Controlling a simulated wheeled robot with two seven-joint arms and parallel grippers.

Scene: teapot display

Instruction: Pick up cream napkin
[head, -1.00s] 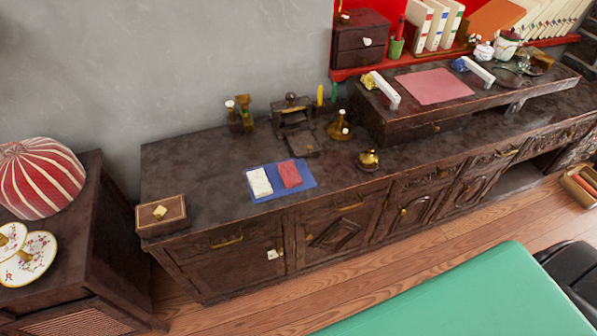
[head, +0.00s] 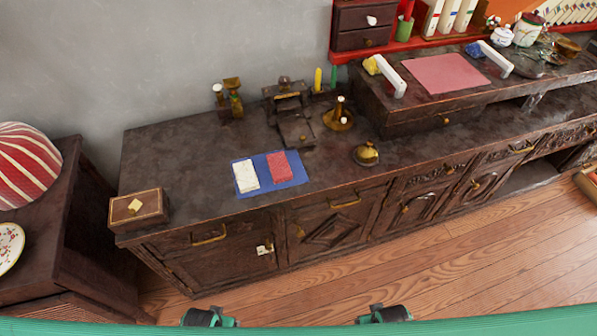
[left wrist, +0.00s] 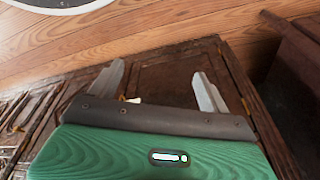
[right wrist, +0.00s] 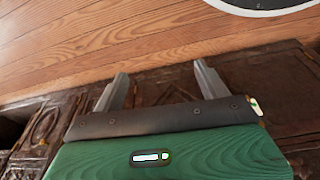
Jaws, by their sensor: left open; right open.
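The cream napkin (head: 246,176) lies folded on the left part of a blue mat (head: 298,174), on top of the dark cabinet. A red napkin (head: 279,167) lies just to its right on the same mat. In the left wrist view my left gripper (left wrist: 160,84) is open and empty, with the cabinet front beyond its fingers. In the right wrist view my right gripper (right wrist: 160,84) is open and empty, with cabinet front and floor beyond it. Both are well apart from the napkin. At the bottom of the head view only small dark parts of my arms show.
A wooden box (head: 138,209) stands at the cabinet's left end. A brass bell (head: 366,154), a candle holder (head: 338,115) and a dark stand (head: 288,103) are right of and behind the mat. The cabinet top (head: 190,155) left of the mat is clear.

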